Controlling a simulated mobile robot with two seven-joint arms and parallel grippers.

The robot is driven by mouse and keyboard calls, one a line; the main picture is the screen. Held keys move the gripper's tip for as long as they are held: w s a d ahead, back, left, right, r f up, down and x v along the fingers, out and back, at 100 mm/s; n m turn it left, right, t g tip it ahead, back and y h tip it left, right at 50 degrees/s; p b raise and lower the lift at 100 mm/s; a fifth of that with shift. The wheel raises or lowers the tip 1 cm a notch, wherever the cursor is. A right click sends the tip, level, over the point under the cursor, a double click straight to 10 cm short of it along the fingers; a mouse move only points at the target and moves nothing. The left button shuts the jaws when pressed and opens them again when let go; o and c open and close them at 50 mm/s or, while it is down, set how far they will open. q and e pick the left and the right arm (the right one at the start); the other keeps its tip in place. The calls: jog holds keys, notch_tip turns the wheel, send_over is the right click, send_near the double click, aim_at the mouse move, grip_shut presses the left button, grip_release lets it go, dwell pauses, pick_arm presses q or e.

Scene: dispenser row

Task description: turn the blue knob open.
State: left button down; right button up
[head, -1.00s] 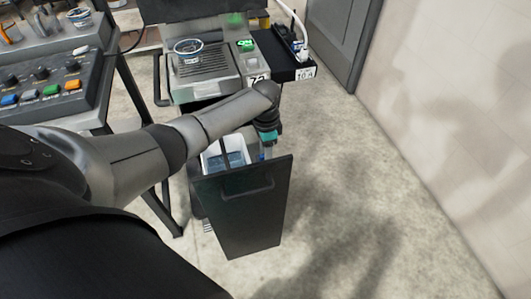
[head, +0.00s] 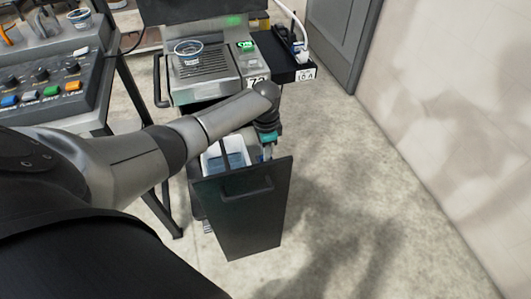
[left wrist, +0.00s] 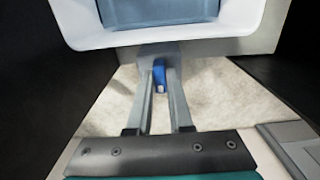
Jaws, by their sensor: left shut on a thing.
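The blue knob (left wrist: 159,75) shows in the left wrist view just below the rim of a white container, between my two grey fingertips. My left gripper (left wrist: 158,88) is shut on it; the fingers converge on its two sides. In the head view my left gripper (head: 266,152) points down behind the top edge of a dark pulled-out drawer front, beside the white container (head: 210,160). The knob is mostly hidden there by the gripper and the drawer front. My right gripper is in neither view.
The dark drawer front (head: 245,215) with a handle stands close in front of my gripper. Above are a machine with a drip grate (head: 205,68) and a cup (head: 188,53). A control panel (head: 45,85) is at the left. The floor at the right is clear.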

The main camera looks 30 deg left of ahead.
pick_arm(q)
jog(key=n+p, duration=0.3)
jog(key=p, duration=0.1)
jog(key=shift+r+n, duration=0.15)
jog(key=shift+n, duration=0.15)
jog(key=n+p, duration=0.1)
jog(key=n, duration=0.1)
jog(key=shift+n+p, duration=0.35)
jog(key=shift+n, duration=0.05)
jog(key=n+p, duration=0.1)
jog(key=n, duration=0.1)
jog(key=shift+n, duration=0.3)
jog(key=n+p, duration=0.1)
jog(key=n, duration=0.3)
jog(key=shift+n+p, duration=0.6)
jog(key=shift+n, duration=1.8)
jog(key=c, duration=0.8)
grip_release()
